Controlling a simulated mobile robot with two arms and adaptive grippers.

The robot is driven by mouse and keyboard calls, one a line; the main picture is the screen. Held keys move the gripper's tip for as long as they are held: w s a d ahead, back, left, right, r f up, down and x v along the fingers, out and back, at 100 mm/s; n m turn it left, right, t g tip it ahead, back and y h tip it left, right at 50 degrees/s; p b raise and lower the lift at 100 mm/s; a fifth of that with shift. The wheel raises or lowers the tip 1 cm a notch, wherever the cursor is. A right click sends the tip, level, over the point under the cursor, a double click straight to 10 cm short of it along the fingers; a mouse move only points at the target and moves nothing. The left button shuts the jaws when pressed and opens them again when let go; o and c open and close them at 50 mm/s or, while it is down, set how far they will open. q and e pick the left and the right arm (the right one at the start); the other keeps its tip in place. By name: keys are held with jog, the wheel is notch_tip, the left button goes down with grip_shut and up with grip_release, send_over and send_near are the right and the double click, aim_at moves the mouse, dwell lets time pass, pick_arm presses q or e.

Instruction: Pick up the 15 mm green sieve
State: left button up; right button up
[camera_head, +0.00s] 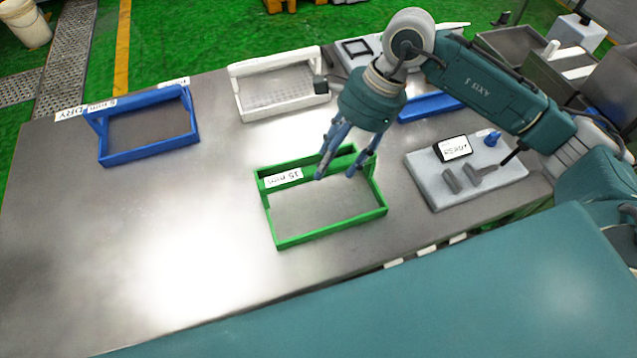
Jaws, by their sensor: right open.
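The green sieve (327,229), a rectangular frame with a raised handle bar at its back and a white "15 mm" label, lies on the metal table in the middle of the view. My right gripper (336,176) comes down from the upper right over its back part. Its blue fingers are apart, on either side of or just above the back bar; I cannot tell whether they touch it. Nothing is held between the fingers. The gripper hides part of the handle bar. My left gripper is not in view.
A blue sieve (150,156) lies at the left and a white sieve (282,113) behind the green one. A grey board (440,196) with small tools and a labelled device is at the right. The metal table (130,235) is clear at the front left.

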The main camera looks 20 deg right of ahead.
jog(key=p+x, duration=0.2)
jog(key=x, duration=0.1)
jog(key=a+p+x, duration=0.1)
jog(key=x, duration=0.1)
jog(key=shift+w+d+r, duration=0.1)
jog(key=shift+w+r, duration=0.1)
jog(key=shift+w, duration=0.1)
jog(key=shift+f, duration=0.35)
jog(key=shift+w+r, duration=0.1)
grip_shut()
